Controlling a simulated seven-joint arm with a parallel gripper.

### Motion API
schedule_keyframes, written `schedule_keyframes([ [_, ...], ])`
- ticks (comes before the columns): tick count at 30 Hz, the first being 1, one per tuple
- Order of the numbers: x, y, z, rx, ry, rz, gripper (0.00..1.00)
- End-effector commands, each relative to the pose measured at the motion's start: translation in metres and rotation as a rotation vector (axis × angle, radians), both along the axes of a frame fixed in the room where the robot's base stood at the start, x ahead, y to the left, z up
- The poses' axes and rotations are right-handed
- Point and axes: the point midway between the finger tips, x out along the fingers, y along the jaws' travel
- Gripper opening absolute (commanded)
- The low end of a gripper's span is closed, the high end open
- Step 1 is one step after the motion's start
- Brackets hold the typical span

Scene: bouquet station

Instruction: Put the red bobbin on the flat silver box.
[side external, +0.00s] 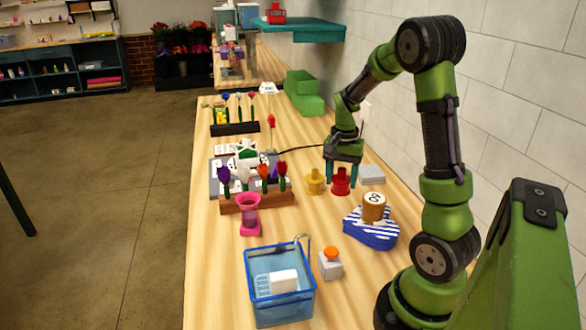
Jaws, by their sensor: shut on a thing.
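The fingers are shut on the bobbin's upper part. The bobbin is upright, at or just above the wooden table; I cannot tell whether it touches the table. The flat silver box (372,174) lies on the table just right of the bobbin, near the wall. Its visible top is bare. The bobbin is beside the box, not over it.
A yellow bobbin (314,183) stands close on the left. A blue-striped object (370,232) with a brown cylinder (374,207) is in front. A wooden flower rack (256,200), pink vase (249,214) and blue basket (279,284) stand left and nearer.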

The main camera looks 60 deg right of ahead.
Motion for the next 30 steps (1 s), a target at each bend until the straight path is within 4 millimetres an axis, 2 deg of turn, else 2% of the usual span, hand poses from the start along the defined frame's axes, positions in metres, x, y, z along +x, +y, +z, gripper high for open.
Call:
schedule_keyframes([
  [1, -0.017, -0.023, -0.002, -0.002, 0.002, -0.136, 0.27],
  [3, -0.037, -0.047, -0.003, -0.004, 0.001, -0.314, 0.27],
  [7, -0.07, -0.079, -0.005, -0.009, 0.0, -0.603, 0.27],
  [11, -0.088, -0.096, -0.005, -0.014, -0.005, -0.816, 0.27],
  [15, -0.089, -0.1, -0.004, -0.017, -0.014, -0.934, 0.27],
  [20, -0.085, -0.105, -0.005, -0.016, -0.016, -0.998, 0.27],
  [23, -0.077, -0.121, -0.007, -0.018, -0.014, -1.007, 0.27],
  [30, -0.048, -0.171, -0.013, -0.018, -0.015, -1.003, 0.27],
])
